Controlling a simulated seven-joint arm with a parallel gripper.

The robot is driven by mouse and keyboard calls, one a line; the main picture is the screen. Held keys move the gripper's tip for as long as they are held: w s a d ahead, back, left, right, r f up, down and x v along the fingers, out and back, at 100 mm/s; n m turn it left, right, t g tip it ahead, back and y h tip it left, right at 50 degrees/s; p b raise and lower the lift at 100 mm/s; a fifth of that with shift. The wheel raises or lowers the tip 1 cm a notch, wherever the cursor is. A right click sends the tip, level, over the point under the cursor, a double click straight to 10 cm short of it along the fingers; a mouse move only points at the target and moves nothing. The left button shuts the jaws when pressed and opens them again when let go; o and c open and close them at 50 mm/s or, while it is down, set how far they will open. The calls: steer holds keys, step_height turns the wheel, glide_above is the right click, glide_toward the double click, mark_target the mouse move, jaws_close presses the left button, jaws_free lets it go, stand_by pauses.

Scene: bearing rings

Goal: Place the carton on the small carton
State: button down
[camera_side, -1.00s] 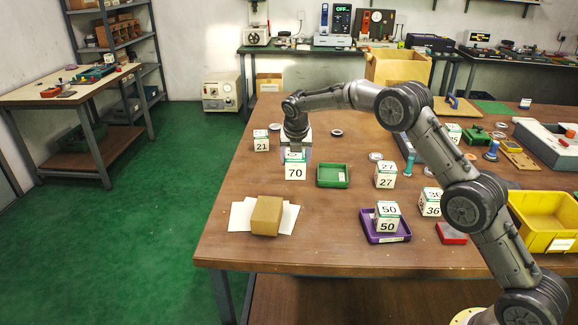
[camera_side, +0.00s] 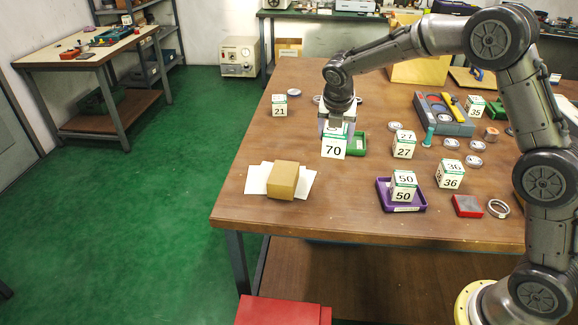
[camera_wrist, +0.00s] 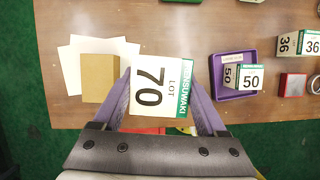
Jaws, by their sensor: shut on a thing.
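My gripper (camera_side: 337,130) is shut on a white carton marked 70 (camera_side: 334,149), which also shows large between the fingers in the wrist view (camera_wrist: 160,88). It appears held above the table, in front of part of a green tray (camera_side: 357,147). A plain brown box (camera_side: 284,178) rests on white sheets, left of the held carton in the wrist view (camera_wrist: 98,78). Other white cartons stand on the table: 21 (camera_side: 279,106), 27 (camera_side: 404,147), 36 (camera_side: 450,175), 35 (camera_side: 475,106) and 50 (camera_side: 403,187). The 50 carton stands in a purple tray (camera_side: 384,203). Which is the small carton I cannot tell.
A red block (camera_side: 467,206) and a metal ring (camera_side: 499,208) lie right of the purple tray. Several rings and a grey tool tray (camera_side: 462,127) lie further back. Bare tabletop (camera_side: 345,190) lies between the brown box and the purple tray.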

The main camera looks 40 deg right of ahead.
steer(key=s+a+r+n, duration=0.1)
steer(key=s+a+r, duration=0.4)
steer(key=a, duration=0.3)
glide_above(284, 172)
steer(key=shift+t, duration=0.3)
step_height(284, 172, down, 10)
steer(key=shift+a+r, duration=0.1)
steer(key=shift+r, duration=0.05)
steer(key=shift+f, duration=1.5)
steer(key=shift+f, duration=0.2)
jaws_free()
steer(key=shift+f, duration=0.1)
steer(key=v, duration=1.2)
steer(key=shift+r, duration=0.25)
